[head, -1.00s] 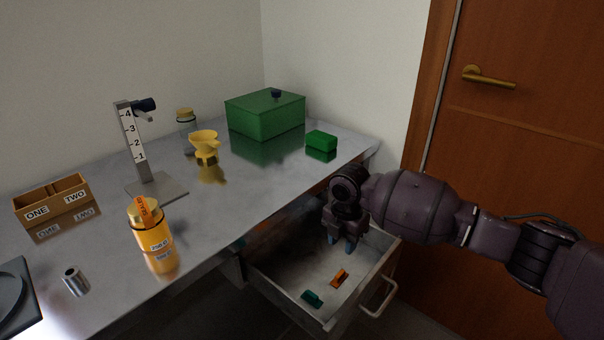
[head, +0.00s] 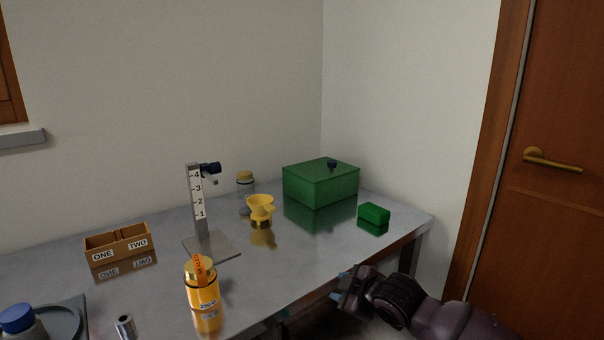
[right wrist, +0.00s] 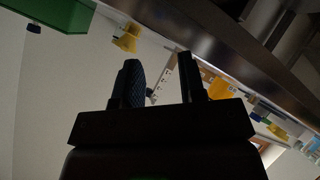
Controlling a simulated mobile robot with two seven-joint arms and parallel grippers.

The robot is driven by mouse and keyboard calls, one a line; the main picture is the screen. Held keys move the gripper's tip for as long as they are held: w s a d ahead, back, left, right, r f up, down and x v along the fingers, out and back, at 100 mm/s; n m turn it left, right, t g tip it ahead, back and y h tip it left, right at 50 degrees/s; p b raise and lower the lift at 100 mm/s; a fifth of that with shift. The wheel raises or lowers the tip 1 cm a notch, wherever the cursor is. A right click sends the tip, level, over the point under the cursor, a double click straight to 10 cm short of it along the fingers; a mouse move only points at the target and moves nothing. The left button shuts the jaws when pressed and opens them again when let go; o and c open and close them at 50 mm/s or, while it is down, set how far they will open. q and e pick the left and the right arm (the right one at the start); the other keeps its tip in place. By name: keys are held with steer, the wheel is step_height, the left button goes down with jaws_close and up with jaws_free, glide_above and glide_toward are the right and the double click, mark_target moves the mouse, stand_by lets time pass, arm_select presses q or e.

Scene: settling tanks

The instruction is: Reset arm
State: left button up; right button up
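My right gripper (head: 340,285) is at the front right edge of the grey worktop (head: 300,262), its blue fingertips pointing left. The right wrist view shows its two fingers (right wrist: 163,80) apart with nothing between them, so it is open and empty. The right arm comes in from the lower right. My left gripper is not in view. The drawer is out of the head view now.
On the worktop stand a yellow labelled jar (head: 202,290), a stand with numbers (head: 198,200), a yellow funnel (head: 261,208), a brown divided box (head: 118,244), a green case (head: 320,184) and a small green box (head: 374,213). A door (head: 560,200) is at right.

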arm_select(q)
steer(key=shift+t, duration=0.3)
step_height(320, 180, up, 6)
steer(key=p, duration=0.5)
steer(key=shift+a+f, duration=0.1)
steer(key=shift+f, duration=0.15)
arm_select(e)
steer(key=s+d+f+m+h, duration=0.2)
steer(key=s+d+f+m, duration=0.2)
steer(key=s, duration=0.9)
steer(key=s+d+f+m+h, duration=0.2)
steer(key=s+d+f+m, duration=0.3)
steer(key=s, duration=0.8)
steer(key=s+d+f+m+t+h, duration=0.1)
steer(key=s+d+f+m, duration=0.3)
steer(key=s, duration=1)
steer(key=d+f+h, duration=0.1)
steer(key=d+f, duration=0.2)
steer(key=d, duration=0.2)
steer(key=shift+d+m, duration=0.15)
steer(key=shift+m, duration=0.25)
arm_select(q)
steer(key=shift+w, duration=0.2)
